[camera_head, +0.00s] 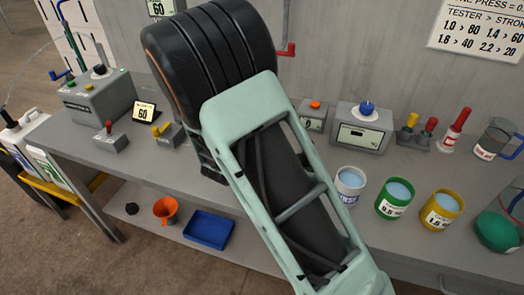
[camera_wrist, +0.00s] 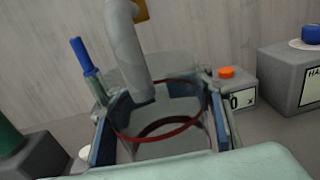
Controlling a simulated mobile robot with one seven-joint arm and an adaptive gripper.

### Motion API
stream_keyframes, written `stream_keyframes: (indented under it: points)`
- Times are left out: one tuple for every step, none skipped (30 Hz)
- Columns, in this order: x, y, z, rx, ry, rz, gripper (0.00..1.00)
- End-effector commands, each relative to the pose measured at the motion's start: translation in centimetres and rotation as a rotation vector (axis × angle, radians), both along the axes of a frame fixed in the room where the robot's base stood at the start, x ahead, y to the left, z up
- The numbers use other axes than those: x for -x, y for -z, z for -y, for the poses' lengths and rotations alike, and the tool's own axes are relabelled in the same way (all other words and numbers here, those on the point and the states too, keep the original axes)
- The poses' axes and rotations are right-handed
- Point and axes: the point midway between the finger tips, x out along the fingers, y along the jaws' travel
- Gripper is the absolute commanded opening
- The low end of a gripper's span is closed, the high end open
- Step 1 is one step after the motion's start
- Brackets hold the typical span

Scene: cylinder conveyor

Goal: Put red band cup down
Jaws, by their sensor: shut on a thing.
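The red band cup (camera_wrist: 166,136) is a clear, see-through cup with a red ring round it, seen in the wrist view. My gripper (camera_wrist: 163,120) is shut on it, with one blue-padded finger on each side. A grey pipe (camera_wrist: 125,50) comes down from above and overlaps the cup's opening in the picture. I cannot tell whether the cup's base touches a surface. In the head view my arm hides the cup and my fingers.
A grey bench (camera_head: 60,135) runs across the head view. White (camera_head: 350,185), green (camera_head: 394,198) and yellow (camera_head: 441,209) banded cups stand right of my arm. A grey box with an orange button (camera_wrist: 236,88) stands right of the held cup, a blue-tipped lever (camera_wrist: 82,55) left.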

Motion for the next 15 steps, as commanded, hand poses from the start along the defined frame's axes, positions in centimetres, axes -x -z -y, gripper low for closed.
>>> stream_keyframes:
  points:
    - [0.0, -0.3, -0.6, -0.001, -0.022, -0.002, 0.00]
    - [0.0, -0.3, -0.7, 0.001, -0.029, -0.003, 0.00]
    - [0.0, -0.2, -0.9, 0.002, -0.037, -0.005, 0.00]
    - [0.0, 0.1, -1.0, 0.003, -0.042, -0.007, 0.00]
    - [0.0, 0.6, -1.1, 0.004, -0.044, -0.008, 0.00]
    - [0.0, 1.3, -1.1, 0.004, -0.045, -0.010, 0.00]
    - [0.0, 1.9, -1.1, 0.005, -0.045, -0.010, 0.00]
    - [0.0, 2.5, -1.1, 0.006, -0.045, -0.010, 0.00]
    - [0.0, 3.1, -1.1, 0.005, -0.044, -0.009, 0.00]
    - [0.0, 3.6, -1.0, 0.006, -0.044, -0.008, 0.00]
    - [0.0, 4.1, -1.0, 0.005, -0.044, -0.008, 0.00]
    - [0.0, 4.6, -1.0, 0.003, -0.043, -0.007, 0.00]
    - [0.0, 4.9, -1.0, 0.004, -0.043, -0.007, 0.00]
    - [-0.1, 5.2, -1.0, 0.003, -0.043, -0.007, 0.00]
    - [-0.1, 5.4, -1.0, 0.003, -0.043, -0.006, 0.00]
